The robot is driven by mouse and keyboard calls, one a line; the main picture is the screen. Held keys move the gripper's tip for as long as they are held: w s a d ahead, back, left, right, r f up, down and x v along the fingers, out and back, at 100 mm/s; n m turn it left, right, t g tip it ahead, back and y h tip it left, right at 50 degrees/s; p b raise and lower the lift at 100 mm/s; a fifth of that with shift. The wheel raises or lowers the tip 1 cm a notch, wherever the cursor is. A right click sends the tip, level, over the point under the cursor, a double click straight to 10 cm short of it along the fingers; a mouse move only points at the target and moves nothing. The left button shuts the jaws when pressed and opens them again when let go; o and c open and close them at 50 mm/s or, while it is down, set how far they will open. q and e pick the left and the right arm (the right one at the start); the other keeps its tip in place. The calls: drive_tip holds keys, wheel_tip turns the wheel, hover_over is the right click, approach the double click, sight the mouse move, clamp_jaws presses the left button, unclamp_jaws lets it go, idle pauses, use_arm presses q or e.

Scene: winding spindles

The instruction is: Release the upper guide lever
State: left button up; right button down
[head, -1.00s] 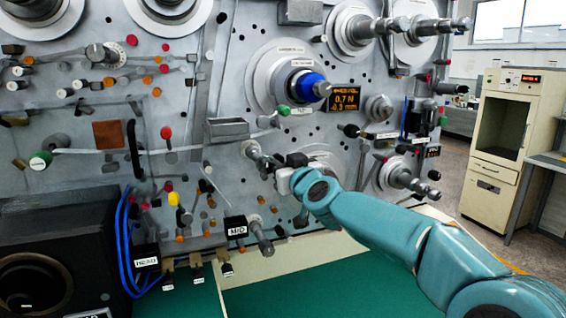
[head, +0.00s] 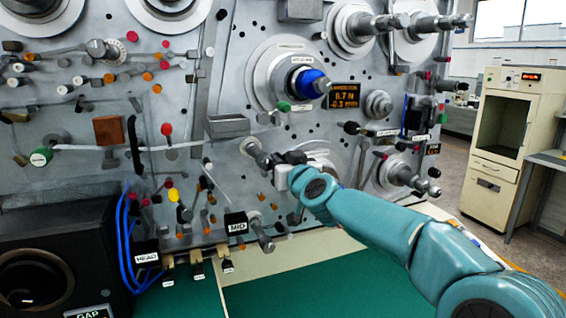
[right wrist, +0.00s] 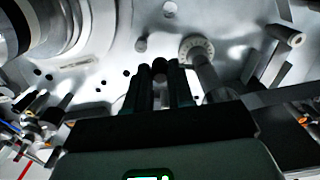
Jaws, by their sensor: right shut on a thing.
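A grey machine panel (head: 330,120) with winding spindles fills most of the head view. My right gripper (head: 283,163) is at the panel, below the display and right of a short metal spindle. In the right wrist view its fingers (right wrist: 160,85) are shut on a dark round-ended knob (right wrist: 160,66) standing between them. The hand hides most of this part, so I cannot tell for sure that it belongs to the upper guide lever. A lever with a green knob (head: 283,106) stands above the hand, apart from it. My left gripper is not in view.
A blue-cored spindle (head: 312,83) and a display (head: 344,96) sit above the hand. A metal post (right wrist: 208,75) stands close beside the fingers. A spindle (head: 405,174) projects to the right. The green table (head: 330,280) below the arm is clear.

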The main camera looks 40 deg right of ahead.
drive_tip(key=shift+w+a+f+m+b, duration=0.15)
drive_tip(key=shift+a+f+m+b, duration=0.4)
drive_tip(key=shift+m, duration=1.2)
drive_tip(key=shift+w+a+f+m+b, duration=0.15)
drive_tip(key=shift+a+f+m+b, duration=0.35)
drive_tip(key=shift+m, duration=1.2)
drive_tip(key=shift+w+a+f+m+b, duration=0.15)
drive_tip(key=shift+a+f+m+b, duration=0.4)
drive_tip(key=shift+m, duration=1.2)
drive_tip(key=shift+a+f, duration=0.15)
drive_tip(key=c, duration=1.3)
unclamp_jaws()
drive_tip(key=shift+o, duration=0.2)
